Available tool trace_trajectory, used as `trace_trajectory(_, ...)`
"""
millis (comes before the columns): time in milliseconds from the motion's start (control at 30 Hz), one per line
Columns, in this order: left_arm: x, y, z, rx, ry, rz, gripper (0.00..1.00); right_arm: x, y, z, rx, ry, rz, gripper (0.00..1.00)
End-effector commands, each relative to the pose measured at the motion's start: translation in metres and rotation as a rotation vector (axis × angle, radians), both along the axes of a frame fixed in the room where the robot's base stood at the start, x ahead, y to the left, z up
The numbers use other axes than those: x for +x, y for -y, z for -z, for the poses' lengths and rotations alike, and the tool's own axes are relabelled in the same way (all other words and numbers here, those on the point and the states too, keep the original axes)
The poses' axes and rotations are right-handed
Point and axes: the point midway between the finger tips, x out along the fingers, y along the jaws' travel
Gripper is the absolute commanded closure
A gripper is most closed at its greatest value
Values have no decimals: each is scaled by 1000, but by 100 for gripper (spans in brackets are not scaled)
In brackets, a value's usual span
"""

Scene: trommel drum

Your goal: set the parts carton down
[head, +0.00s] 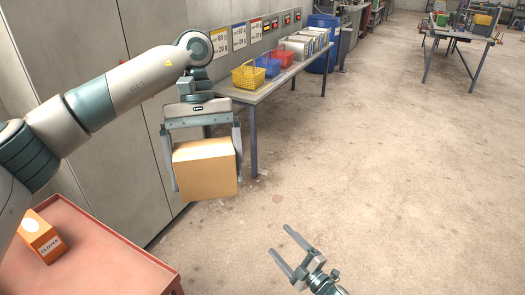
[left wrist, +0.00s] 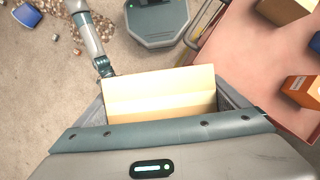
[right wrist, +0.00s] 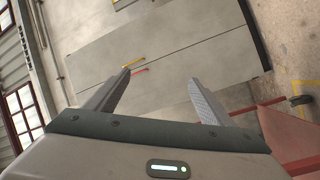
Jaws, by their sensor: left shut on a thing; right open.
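The parts carton (head: 205,170) is a plain tan cardboard box. My left gripper (head: 206,165) is shut on it, one finger on each side, and holds it up in the air in front of the grey cabinets. The carton also shows between the fingers in the left wrist view (left wrist: 158,95). My right gripper (head: 283,250) is open and empty, low over the bare floor to the right of the carton. In the right wrist view its two fingers (right wrist: 163,90) stand apart with nothing between them.
A red cart (head: 110,250) at the lower left carries an orange box (head: 42,238); another tan box (left wrist: 285,8) lies on it. A wall table (head: 262,90) holds yellow, blue and red baskets. A blue barrel (head: 323,40) stands beyond. The floor at right is mostly clear.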

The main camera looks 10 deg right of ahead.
Motion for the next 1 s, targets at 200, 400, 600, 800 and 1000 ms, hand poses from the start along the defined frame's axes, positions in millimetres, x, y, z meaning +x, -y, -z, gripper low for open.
trace_trajectory(200, 0, 0, -1, 0, 0, 0, 39, 30, -15, -107, -156, 298, -115, 25)
trace_trajectory(400, 0, 0, -1, -1, 0, 0, 39, 37, -33, -204, -326, 597, -221, 25)
trace_trajectory(600, 0, 0, -1, 0, 0, 0, 39, 22, -56, -299, -539, 943, -334, 25)
trace_trajectory(800, 0, 0, -1, -1, 0, 0, 39, -15, -77, -385, -828, 1361, -465, 25)
trace_trajectory(1000, 0, 0, 0, -1, 0, 0, 39, -50, -85, -425, -1083, 1680, -572, 25)
